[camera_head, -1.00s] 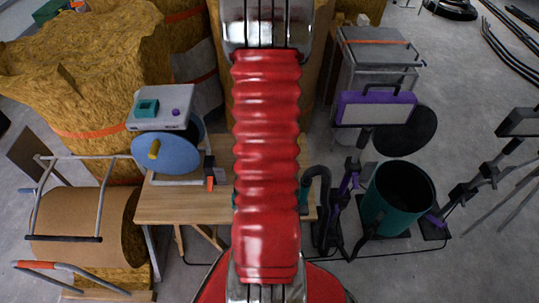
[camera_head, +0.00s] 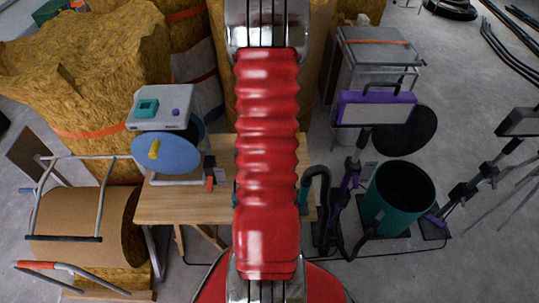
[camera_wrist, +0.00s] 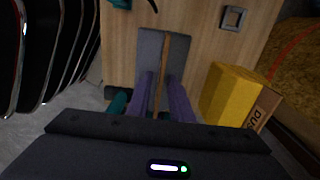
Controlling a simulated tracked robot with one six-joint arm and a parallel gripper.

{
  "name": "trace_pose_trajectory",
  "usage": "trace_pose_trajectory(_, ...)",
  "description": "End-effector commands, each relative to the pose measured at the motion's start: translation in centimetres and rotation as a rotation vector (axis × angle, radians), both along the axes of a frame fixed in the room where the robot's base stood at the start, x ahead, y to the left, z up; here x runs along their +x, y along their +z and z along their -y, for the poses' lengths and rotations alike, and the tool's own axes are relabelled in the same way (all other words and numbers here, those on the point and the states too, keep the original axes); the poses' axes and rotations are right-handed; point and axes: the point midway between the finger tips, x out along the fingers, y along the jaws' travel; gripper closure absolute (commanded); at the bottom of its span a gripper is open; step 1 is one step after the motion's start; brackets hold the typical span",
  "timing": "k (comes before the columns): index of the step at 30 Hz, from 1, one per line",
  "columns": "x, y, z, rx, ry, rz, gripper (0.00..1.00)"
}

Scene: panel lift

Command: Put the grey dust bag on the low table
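In the wrist view, the two purple fingers of my gripper (camera_wrist: 162,92) point down over a wooden top. Ahead of them are two flat grey pieces with a narrow brown strip between. I cannot tell if these are finger pads with wood showing through a gap, or something held. I cannot make out the grey dust bag for certain in either view. A wooden table (camera_head: 185,205) stands at centre left in the head view, partly hidden by my red-sleeved arm. I cannot tell whether it is the low table. My gripper is hidden in the head view.
A machine with a blue disc (camera_head: 166,152) stands on the table's left end. A teal bin (camera_head: 398,195) stands to the right, near a purple-framed panel (camera_head: 375,108). In the wrist view, a yellow block (camera_wrist: 231,92) and a small grey square frame (camera_wrist: 232,18) lie right of the fingers.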

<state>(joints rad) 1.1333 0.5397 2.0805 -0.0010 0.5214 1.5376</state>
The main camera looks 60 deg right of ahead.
Motion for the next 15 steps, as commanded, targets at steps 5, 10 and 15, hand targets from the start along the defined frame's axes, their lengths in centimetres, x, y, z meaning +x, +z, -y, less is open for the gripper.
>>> trace_pose_trajectory(5, 0.0, 0.0, 0.0, 0.000, 0.000, 0.000, 0.77)
trace_pose_trajectory(10, 0.0, 0.1, 0.0, -0.001, 0.001, 0.000, 0.77)
trace_pose_trajectory(15, 0.1, 1.2, 0.0, -0.002, 0.001, 0.001, 0.77)
